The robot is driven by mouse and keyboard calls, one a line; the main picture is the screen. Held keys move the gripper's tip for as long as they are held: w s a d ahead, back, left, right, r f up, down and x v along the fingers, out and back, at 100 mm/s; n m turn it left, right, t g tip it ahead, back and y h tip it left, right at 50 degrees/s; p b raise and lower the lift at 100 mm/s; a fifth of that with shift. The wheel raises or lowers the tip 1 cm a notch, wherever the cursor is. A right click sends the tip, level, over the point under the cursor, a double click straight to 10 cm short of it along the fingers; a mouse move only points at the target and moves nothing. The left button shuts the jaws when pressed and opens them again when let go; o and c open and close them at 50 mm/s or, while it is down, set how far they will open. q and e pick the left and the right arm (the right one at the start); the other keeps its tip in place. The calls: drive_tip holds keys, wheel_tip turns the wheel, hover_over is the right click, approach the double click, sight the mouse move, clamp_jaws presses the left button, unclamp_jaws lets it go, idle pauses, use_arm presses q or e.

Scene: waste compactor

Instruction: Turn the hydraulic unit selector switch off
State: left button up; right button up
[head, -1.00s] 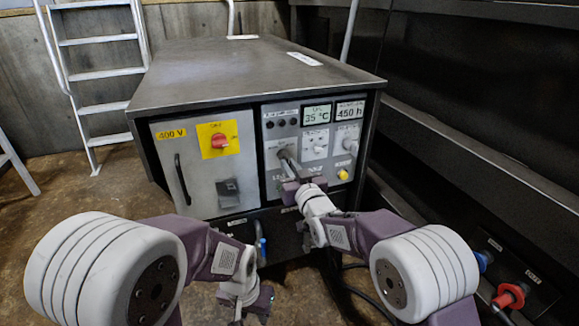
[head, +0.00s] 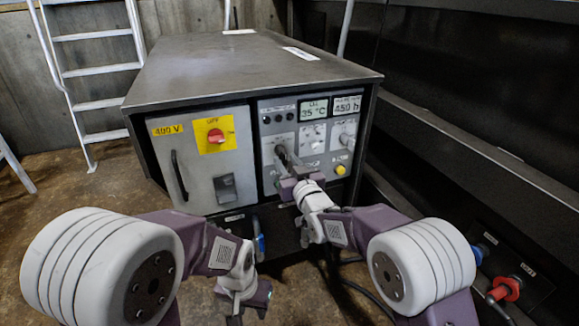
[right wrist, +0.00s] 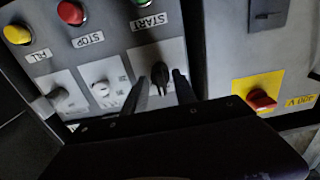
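The hydraulic unit's control panel (head: 318,126) is on the right of the cabinet front. A black selector knob (right wrist: 160,74) sits on its pale plate below the START button in the right wrist view. My right gripper (right wrist: 160,88) has one finger on each side of this knob, with narrow gaps visible, so it looks open around it. In the head view my right gripper (head: 284,158) is at the panel's left plate and hides most of the knob. My left gripper (head: 246,305) hangs low before the cabinet, partly hidden; its opening is unclear.
Two paler knobs (right wrist: 101,89) (right wrist: 60,96) sit beside the black one. START (right wrist: 143,4), STOP (right wrist: 70,12) and yellow (right wrist: 18,34) buttons are close by. A red switch on a yellow plate (head: 216,135) is on the grey door. A ladder (head: 97,72) stands behind left.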

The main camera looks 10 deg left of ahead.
sight(286, 160)
drive_tip(key=p+v, duration=0.2)
drive_tip(key=v, duration=0.2)
drive_tip(key=shift+s+d+r, duration=0.1)
drive_tip(key=shift+r, duration=0.1)
drive_tip(key=b+v, duration=0.2)
drive_tip(key=v, duration=0.2)
drive_tip(key=shift+s+d+f, duration=0.2)
